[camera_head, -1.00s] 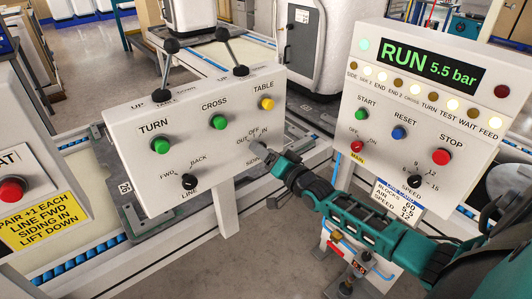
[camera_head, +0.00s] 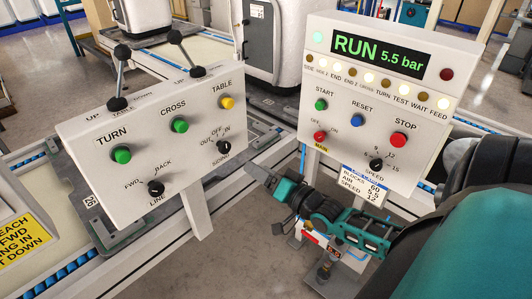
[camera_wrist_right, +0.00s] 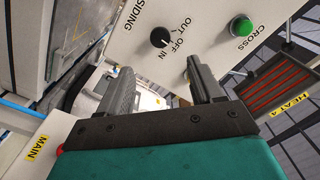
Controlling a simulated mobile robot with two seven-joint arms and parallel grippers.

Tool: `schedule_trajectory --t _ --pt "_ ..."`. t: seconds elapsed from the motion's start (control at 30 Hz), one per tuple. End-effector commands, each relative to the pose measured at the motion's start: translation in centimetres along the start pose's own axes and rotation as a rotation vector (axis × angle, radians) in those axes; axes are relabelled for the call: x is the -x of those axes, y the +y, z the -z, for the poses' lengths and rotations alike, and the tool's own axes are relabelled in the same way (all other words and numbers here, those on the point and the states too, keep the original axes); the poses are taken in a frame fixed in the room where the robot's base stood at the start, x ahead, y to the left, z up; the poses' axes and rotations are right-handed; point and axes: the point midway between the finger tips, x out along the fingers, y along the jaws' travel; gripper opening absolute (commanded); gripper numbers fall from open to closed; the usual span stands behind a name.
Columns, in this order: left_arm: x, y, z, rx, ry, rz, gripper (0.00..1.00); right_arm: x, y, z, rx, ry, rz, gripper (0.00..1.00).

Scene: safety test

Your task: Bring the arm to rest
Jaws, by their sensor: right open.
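My right arm comes in from the right in the head view. Its black right gripper (camera_head: 258,178) is below and to the right of the black SIDING knob (camera_head: 223,148), apart from the left control panel (camera_head: 190,185). In the right wrist view both fingers of the right gripper (camera_wrist_right: 160,88) stand apart with nothing between them. The SIDING knob (camera_wrist_right: 163,37) and the green CROSS button (camera_wrist_right: 241,26) show beyond them. I cannot tell the knob's setting. My left gripper is not in view.
The right panel (camera_head: 440,130) has a RUN 5.5 bar display (camera_head: 378,52) and START, RESET and STOP buttons. It stands above and right of my gripper. Two levers (camera_head: 180,45) rise from the left panel. A valve assembly (camera_head: 325,265) is low, below my arm.

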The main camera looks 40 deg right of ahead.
Motion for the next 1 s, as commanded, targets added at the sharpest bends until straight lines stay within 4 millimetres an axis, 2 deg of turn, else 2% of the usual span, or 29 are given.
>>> schedule_trajectory --t 0.2,0.77,0.87,0.97,1.0 --pt "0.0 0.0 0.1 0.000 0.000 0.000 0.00 1.3 0.0 0.0 0.000 0.000 0.000 0.66" --pt "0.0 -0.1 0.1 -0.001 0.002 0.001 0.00 1.3 0.0 0.0 0.001 -0.001 0.000 0.66" --pt "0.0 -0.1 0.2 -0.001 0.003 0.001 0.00 1.7 -0.1 -1.5 0.031 -0.029 -0.014 0.66" --pt "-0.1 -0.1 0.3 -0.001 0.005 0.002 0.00 3.0 -0.6 -5.6 0.133 -0.119 -0.050 0.66" --pt "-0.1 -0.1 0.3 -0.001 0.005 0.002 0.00 3.8 -0.9 -7.8 0.196 -0.169 -0.067 0.66"
